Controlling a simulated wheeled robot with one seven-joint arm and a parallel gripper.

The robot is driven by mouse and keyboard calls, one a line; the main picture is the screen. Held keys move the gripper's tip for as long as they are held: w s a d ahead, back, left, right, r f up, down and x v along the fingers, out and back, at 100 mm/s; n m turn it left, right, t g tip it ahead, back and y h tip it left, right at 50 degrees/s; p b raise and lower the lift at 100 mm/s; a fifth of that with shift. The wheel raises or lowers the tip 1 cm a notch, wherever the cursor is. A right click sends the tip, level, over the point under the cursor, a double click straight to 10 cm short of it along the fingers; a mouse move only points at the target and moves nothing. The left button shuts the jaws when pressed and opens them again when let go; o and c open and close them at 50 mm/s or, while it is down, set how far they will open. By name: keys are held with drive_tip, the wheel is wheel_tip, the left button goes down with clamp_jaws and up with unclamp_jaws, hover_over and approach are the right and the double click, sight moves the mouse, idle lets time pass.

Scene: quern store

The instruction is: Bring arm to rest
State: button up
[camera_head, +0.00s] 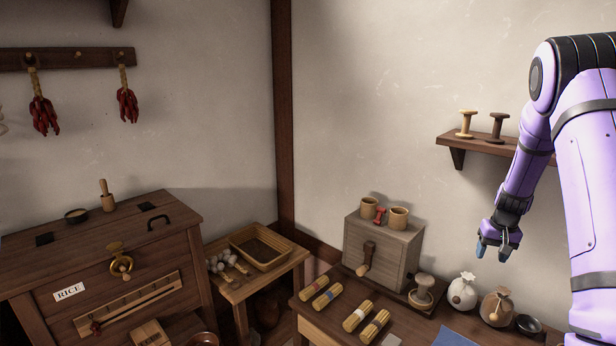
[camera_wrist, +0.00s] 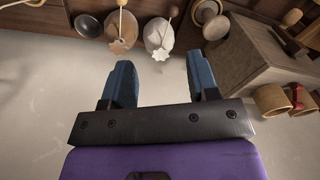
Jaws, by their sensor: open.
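My gripper (camera_head: 497,248) hangs at the end of my purple arm on the right of the head view, its fingers pointing down. It is in the air above the right part of the wooden table (camera_head: 318,320), in front of the pale wall. In the wrist view my gripper (camera_wrist: 160,84) shows two blue fingers spread apart with nothing between them. Beyond the fingertips are a white sack (camera_wrist: 159,38) and a brown sack (camera_wrist: 122,30), apart from the fingers.
A wall shelf (camera_head: 485,144) with two spools is close behind my arm. A grey box (camera_head: 383,248) with cups on top, several tied bundles (camera_head: 358,315) and a dark bowl (camera_head: 528,325) stand on the table. A rice chest (camera_head: 100,255) is at left. The upper middle is free.

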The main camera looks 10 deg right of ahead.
drive_tip(key=s+a+r+n+t, duration=0.1)
drive_tip(key=s+a+r, duration=0.4)
drive_tip(key=a+r, duration=0.55)
drive_tip(key=s+a+r+n+t, duration=0.1)
drive_tip(key=s+a+r, duration=0.55)
drive_tip(key=r, duration=0.65)
drive_tip(key=s+a+r+n, duration=0.1)
drive_tip(key=s+a+r, duration=0.1)
drive_tip(key=s+a, duration=0.2)
drive_tip(key=s+a+r+n+t, duration=0.1)
drive_tip(key=s+a, duration=0.3)
drive_tip(key=s, duration=0.6)
drive_tip(key=s+a+r+t, duration=0.1)
drive_tip(key=s+a+r, duration=0.2)
drive_tip(key=s, duration=0.4)
drive_tip(key=shift+s+a+n, duration=0.3)
drive_tip(key=shift+a+n, duration=0.1)
drive_tip(key=shift+a, duration=0.4)
drive_tip(key=shift+r, duration=0.1)
